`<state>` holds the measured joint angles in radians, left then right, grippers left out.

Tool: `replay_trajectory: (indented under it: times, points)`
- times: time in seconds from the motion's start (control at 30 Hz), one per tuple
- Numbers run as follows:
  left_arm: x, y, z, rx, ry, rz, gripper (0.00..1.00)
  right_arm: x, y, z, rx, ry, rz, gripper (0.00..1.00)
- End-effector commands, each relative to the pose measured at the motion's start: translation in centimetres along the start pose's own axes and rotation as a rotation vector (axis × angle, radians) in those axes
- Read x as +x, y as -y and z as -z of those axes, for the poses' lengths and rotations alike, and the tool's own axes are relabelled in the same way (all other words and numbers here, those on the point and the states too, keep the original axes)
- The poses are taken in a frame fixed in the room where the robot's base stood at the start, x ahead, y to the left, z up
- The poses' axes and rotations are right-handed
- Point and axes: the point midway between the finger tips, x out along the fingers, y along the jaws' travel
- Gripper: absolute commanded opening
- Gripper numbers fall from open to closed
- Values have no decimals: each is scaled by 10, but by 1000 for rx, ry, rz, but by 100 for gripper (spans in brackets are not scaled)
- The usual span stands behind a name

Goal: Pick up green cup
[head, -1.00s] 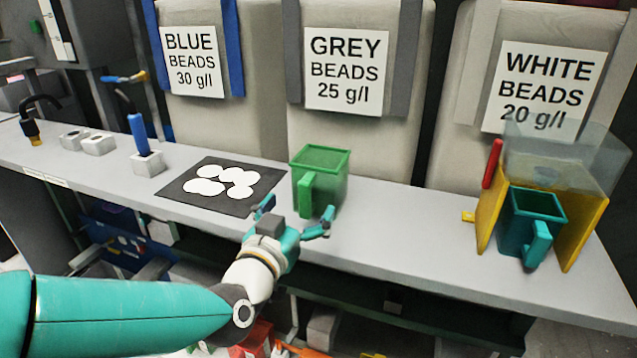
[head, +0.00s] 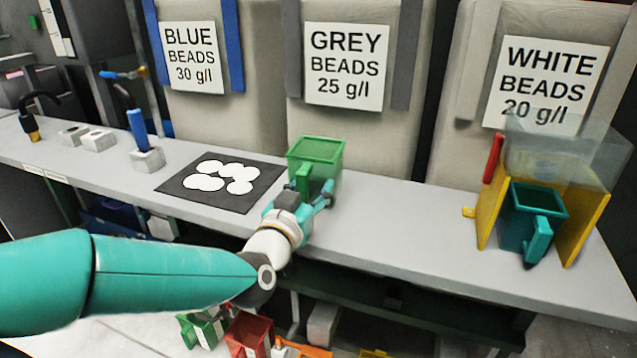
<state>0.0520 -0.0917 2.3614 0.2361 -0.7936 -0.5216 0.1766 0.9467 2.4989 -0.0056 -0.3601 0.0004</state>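The green cup (head: 318,152) stands upright on the grey bench, in front of the grey beads container, its handle (head: 303,180) facing me. My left gripper (head: 305,194) is at the cup's front, with its teal fingers apart on either side of the handle. The right finger lies close to the cup's lower wall; I cannot tell whether it touches. The left finger is partly hidden behind the gripper body. My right gripper is not in view.
A black mat (head: 228,203) with white discs lies left of the cup. A teal cup (head: 532,215) sits in a yellow-sided stand (head: 585,230) with a clear hopper at right. The bench (head: 400,215) between is clear.

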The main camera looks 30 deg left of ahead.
Motion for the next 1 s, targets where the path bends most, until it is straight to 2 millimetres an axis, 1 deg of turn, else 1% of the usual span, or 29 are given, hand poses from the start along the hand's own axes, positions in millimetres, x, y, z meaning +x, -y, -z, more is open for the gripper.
replay_trajectory:
  times: [0.03,0.17,0.2,0.23,0.27,0.57,0.67,0.77,0.87,0.97,1.0]
  points:
    - [0,0,0,0,0,0,35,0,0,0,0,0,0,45]
    - [0,0,0,0,0,0,13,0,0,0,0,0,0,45]
    - [0,0,0,0,0,0,7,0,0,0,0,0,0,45]
    - [0,0,0,0,0,0,2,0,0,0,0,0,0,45]
    - [0,0,0,0,0,0,0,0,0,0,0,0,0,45]
    - [0,0,1,0,-1,1,0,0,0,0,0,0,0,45]
    - [0,1,4,0,-2,3,0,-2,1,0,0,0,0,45]
    - [-1,1,14,1,-3,2,0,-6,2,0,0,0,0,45]
    - [-1,1,31,-1,-6,3,0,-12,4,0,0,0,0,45]
    - [-1,1,54,-1,-7,2,0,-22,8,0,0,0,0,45]
    - [-1,1,64,-3,-7,3,0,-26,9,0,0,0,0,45]
